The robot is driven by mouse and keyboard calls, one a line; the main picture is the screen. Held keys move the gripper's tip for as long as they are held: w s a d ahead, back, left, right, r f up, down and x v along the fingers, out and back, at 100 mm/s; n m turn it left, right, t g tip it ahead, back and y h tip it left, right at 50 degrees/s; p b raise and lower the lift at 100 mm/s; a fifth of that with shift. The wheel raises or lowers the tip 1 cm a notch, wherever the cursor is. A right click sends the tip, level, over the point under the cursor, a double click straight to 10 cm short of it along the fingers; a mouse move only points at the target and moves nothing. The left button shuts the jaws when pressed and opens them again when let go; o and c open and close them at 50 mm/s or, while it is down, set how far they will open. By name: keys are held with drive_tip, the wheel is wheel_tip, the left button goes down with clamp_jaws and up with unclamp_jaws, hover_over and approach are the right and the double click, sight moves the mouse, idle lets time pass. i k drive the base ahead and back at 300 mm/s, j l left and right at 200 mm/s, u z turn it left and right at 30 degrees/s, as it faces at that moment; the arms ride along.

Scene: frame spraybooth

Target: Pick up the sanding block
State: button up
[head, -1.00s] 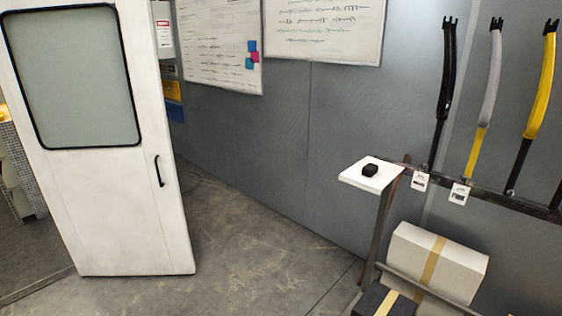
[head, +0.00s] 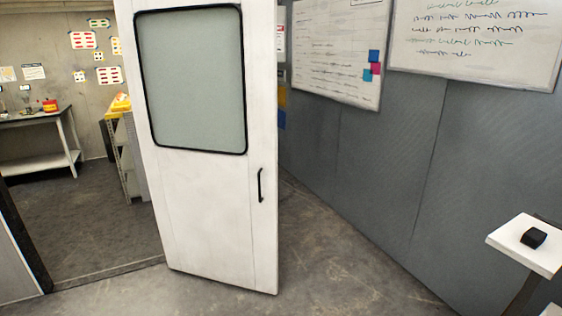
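A small black block (head: 533,238), which may be the sanding block, rests on a small white shelf (head: 510,244) at the lower right of the head view. The shelf stands on a dark post close to the grey wall. The block is too small to make out its surface. My gripper is not in view.
A white door (head: 215,215) with a window and black handle stands open, left of centre. Through the doorway at left are a workbench (head: 40,162) and a yellow-topped shelf unit (head: 122,150). Whiteboards (head: 338,45) hang on the grey wall. The concrete floor (head: 335,265) before the door is clear.

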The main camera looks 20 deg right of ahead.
sight(533, 238)
drive_tip(key=i+l+z, duration=0.1)
drive_tip(key=i+z, duration=0.3)
drive_tip(key=i+j+z, duration=0.15)
drive_tip(key=i+z, duration=0.2)
drive_tip(key=i, duration=0.25)
drive_tip(key=i+j+z, duration=0.2)
drive_tip(key=i+z, duration=0.2)
drive_tip(key=i+l+z, duration=0.2)
drive_tip(key=z, duration=0.2)
drive_tip(key=i+z, duration=0.7)
drive_tip(key=z, duration=0.15)
drive_tip(key=i+z, duration=0.4)
drive_tip(key=i+j+z, duration=0.2)
drive_tip(key=z, duration=0.2)
drive_tip(key=i+z, duration=0.25)
drive_tip(key=i+j, duration=0.05)
